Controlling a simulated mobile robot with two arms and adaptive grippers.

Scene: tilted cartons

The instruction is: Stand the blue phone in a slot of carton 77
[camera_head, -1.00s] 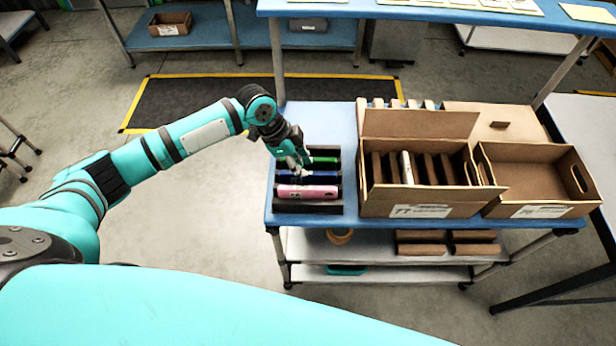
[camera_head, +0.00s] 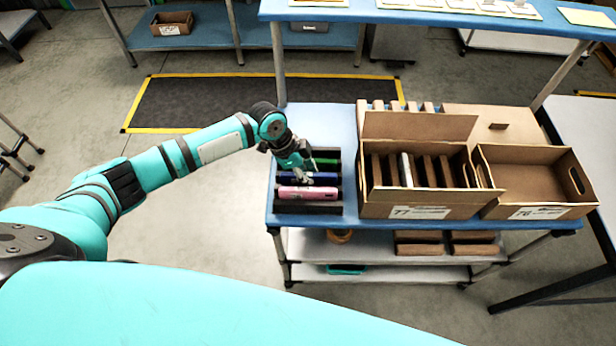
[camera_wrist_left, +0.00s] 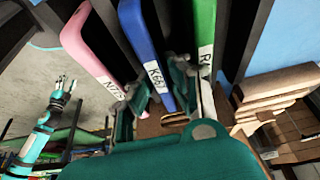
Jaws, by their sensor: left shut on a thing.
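The blue phone (camera_head: 322,179) lies in the dark rack (camera_head: 308,209), between a pink phone (camera_head: 306,192) and a green phone (camera_head: 326,161). My left gripper (camera_head: 305,175) is at the phone's left end. In the left wrist view my left gripper (camera_wrist_left: 160,98) is shut on the blue phone (camera_wrist_left: 143,42), with a finger on each side near its white label. Carton 77 (camera_head: 420,212) stands tilted right of the rack, with brown dividers and a pale item in one slot. My right gripper (camera_wrist_left: 62,84) shows small in the left wrist view, its fingers apart.
Carton 76 (camera_head: 540,212) stands right of carton 77 and looks empty. A raised shelf (camera_head: 400,12) runs behind the table. The blue tabletop (camera_head: 320,122) is clear behind the rack. Brown blocks (camera_head: 420,249) lie on the shelf below.

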